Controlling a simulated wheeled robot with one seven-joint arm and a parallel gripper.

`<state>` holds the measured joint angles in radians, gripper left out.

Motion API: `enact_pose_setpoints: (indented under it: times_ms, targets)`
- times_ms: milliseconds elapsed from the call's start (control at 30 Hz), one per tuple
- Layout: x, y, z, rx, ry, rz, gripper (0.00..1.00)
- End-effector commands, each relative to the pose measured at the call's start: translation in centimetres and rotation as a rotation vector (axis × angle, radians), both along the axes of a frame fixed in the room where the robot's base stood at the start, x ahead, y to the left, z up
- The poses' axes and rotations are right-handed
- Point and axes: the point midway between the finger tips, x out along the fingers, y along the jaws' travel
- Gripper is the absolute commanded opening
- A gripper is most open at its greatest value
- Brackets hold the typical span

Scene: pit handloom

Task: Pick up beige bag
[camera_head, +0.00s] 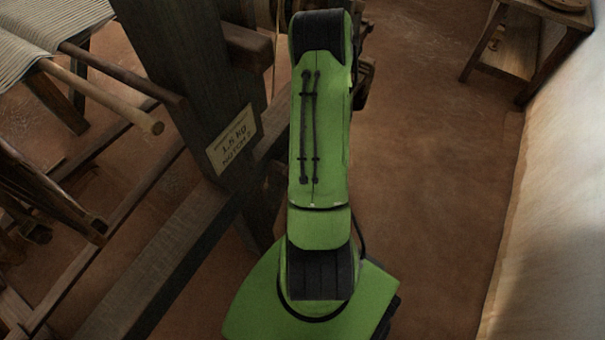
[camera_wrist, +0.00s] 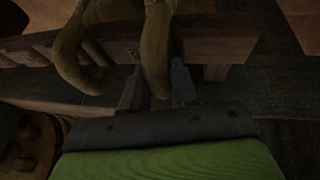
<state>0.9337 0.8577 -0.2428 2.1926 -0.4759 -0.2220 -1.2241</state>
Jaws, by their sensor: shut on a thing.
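In the wrist view, my gripper (camera_wrist: 157,88) reaches up from the bottom, with one grey finger on each side of a thick olive-beige strand. This strand looks like part of the beige bag (camera_wrist: 157,40), and my gripper is shut on it. Another curved strand of the same colour hangs to the left. The rest of the bag runs out of the top of the view, so its full shape is hidden. In the head view, my green arm covers the gripper, and I cannot make out the bag there.
Loom beams and striped cloth (camera_head: 40,25) lie further left. A wooden stool or table (camera_head: 510,55) stands at the upper right by a pale wall (camera_head: 560,190). The brown floor (camera_head: 430,180) between is clear.

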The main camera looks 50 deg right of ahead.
Motion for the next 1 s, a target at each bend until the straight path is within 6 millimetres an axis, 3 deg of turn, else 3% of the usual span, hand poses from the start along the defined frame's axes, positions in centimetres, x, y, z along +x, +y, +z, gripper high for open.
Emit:
enact_pose_setpoints:
  times_ms: [267, 667, 1000]
  targets:
    - [0.1, 0.0, 0.5, -0.002, -0.002, 0.0, 0.0]
    - [0.1, -0.1, 3.7, -0.002, -0.003, 0.001, 0.0]
    - [-2.6, 0.9, 3.6, 0.002, -0.001, -0.004, 0.0]
